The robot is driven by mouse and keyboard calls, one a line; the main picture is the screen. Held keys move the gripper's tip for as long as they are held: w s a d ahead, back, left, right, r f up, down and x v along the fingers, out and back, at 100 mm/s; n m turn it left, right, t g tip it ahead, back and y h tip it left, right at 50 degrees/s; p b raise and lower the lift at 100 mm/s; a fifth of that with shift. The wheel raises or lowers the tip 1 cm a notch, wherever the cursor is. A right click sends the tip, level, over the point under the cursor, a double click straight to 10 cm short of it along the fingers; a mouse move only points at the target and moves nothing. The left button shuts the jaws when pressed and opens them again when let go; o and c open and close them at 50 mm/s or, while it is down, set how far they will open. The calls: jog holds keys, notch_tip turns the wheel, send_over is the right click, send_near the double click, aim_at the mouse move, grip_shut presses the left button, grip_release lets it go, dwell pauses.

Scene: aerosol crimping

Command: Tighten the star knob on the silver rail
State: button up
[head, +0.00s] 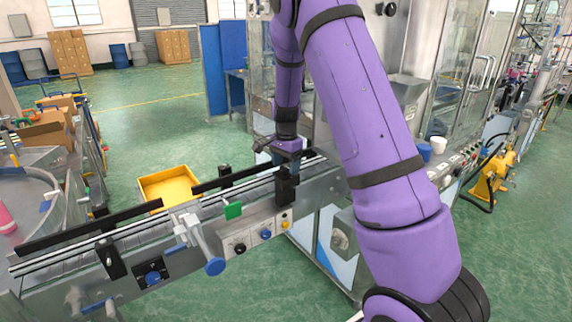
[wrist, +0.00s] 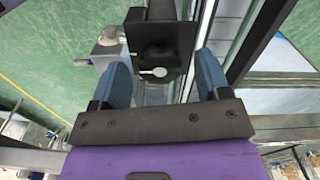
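The silver rail (head: 75,245) runs along the conveyor in the head view, with black clamp fittings on it. One black fitting (head: 286,188) stands just below my gripper (head: 287,150). In the wrist view, my gripper (wrist: 163,72) is open, with one blue finger on each side of a black block (wrist: 158,42) with a silver pin. A gap shows beside the block, and I cannot tell whether either finger touches it. No star shape can be made out on the fittings; the knob may be hidden by the gripper or the block.
Machine cabinets stand right of my arm. Another black post (head: 225,176) rises on the conveyor's far side.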

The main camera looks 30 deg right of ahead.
aim_at(286, 166)
jog(key=shift+r, duration=0.1)
notch_tip(286, 166, up, 11)
jog(key=shift+f, duration=0.2)
dwell(0.4)
